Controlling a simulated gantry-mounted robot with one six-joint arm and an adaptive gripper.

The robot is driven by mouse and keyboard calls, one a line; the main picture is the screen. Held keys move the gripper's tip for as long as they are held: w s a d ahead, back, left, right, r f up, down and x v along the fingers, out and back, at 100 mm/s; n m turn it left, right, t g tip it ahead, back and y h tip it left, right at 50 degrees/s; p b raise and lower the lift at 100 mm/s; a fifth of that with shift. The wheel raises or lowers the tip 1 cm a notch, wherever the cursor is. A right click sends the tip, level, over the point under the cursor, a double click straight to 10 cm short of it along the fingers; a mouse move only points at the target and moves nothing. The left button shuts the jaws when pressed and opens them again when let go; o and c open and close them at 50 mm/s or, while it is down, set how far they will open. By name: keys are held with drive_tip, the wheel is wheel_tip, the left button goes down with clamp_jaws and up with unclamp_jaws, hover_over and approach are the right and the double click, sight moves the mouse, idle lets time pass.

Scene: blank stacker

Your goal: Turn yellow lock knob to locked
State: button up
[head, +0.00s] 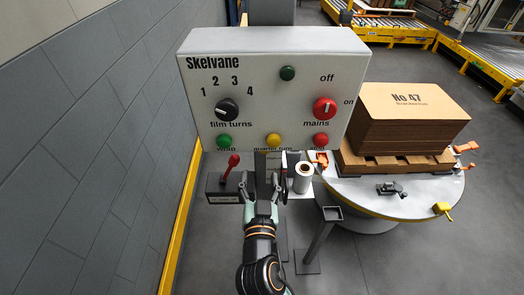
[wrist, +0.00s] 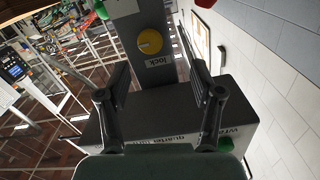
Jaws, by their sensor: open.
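The yellow lock knob (wrist: 150,41) is a round disc on a dark grey post, beside a white label reading "lock" that appears upside down in the wrist view. A small dark mark shows on its face; I cannot read its setting. My gripper (wrist: 157,62) is open and empty, its two dark fingers on either side of the post and pointing toward the knob. No contact with the knob shows. In the head view my gripper (head: 263,182) is below the control panel, and the lock knob is not clearly visible there.
The Skelvane control panel (head: 345,75) hangs just above my gripper. A red-handled lever (head: 230,166) stands to the left and a white roll (head: 303,178) close to the right. A round table (head: 400,208) bears a pallet of cardboard blanks (head: 410,115). A wall runs along the left.

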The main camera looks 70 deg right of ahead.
drive_tip(key=s+b+x, duration=0.1)
drive_tip(key=b+x, duration=0.1)
drive_tip(key=x, duration=0.6)
drive_tip(key=shift+d, duration=0.7)
drive_tip(key=shift+s+r, duration=0.1)
drive_tip(key=shift+r, duration=0.05)
drive_tip(key=c, duration=1.1)
drive_tip(key=shift+c, duration=0.2)
